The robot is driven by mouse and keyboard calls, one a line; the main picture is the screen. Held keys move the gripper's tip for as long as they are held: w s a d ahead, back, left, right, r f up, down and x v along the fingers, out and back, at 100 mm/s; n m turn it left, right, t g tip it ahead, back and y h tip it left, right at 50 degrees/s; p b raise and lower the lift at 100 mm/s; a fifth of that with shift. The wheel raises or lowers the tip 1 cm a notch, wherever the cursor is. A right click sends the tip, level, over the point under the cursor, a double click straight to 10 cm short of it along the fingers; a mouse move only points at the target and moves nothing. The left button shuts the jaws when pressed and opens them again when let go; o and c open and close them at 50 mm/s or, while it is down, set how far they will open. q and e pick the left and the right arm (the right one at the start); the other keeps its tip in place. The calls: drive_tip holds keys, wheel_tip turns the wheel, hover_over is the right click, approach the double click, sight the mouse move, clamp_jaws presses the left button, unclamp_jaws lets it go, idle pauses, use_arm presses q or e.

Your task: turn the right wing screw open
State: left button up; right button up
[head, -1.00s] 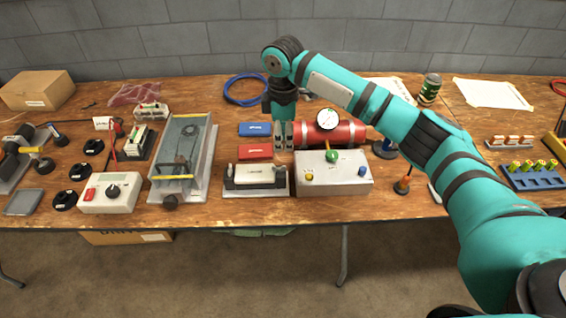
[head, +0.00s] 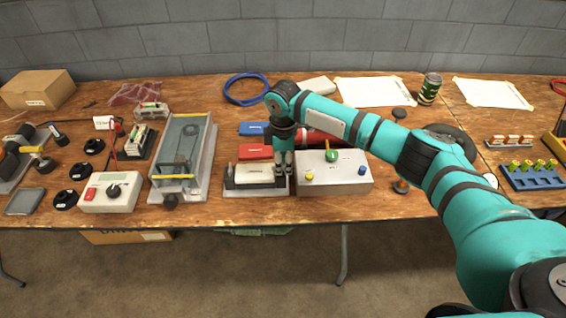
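A cream block (head: 253,174) sits on a grey base plate (head: 250,190) near the front middle of the bench. A small upright wing screw (head: 229,170) stands at its left end. My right gripper (head: 283,172) points straight down over the block's right end, where it hides the right wing screw. Its fingertips are low, at about the height of the screw. Whether they are apart, touching the screw or closed on it cannot be told. My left gripper is not in view.
A light grey box (head: 335,182) with coloured knobs stands close to the gripper's right. A red cylinder (head: 318,137) lies behind it, partly behind my arm. Red (head: 254,152) and blue (head: 250,129) blocks lie behind the cream block. A glass-topped frame (head: 182,155) stands left.

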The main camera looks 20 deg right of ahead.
clamp_jaws()
drive_tip(key=shift+r, duration=0.1)
drive_tip(key=shift+w+r+n+p, duration=0.1)
drive_tip(key=shift+w+n+p, duration=0.05)
drive_tip(key=shift+n+p, duration=1.35)
drive_tip(key=shift+n, duration=0.7)
drive_tip(key=n, duration=0.2)
drive_tip(key=shift+w+n+p, duration=0.2)
drive_tip(key=shift+n+p, duration=0.2)
drive_tip(key=n, duration=0.4)
drive_tip(key=shift+w+a, duration=0.15)
drive_tip(key=shift+w, duration=0.1)
drive_tip(key=n, duration=0.6)
drive_tip(key=shift+w+a+n, duration=0.15)
drive_tip(key=shift+a+n, duration=0.1)
drive_tip(key=shift+n, duration=0.05)
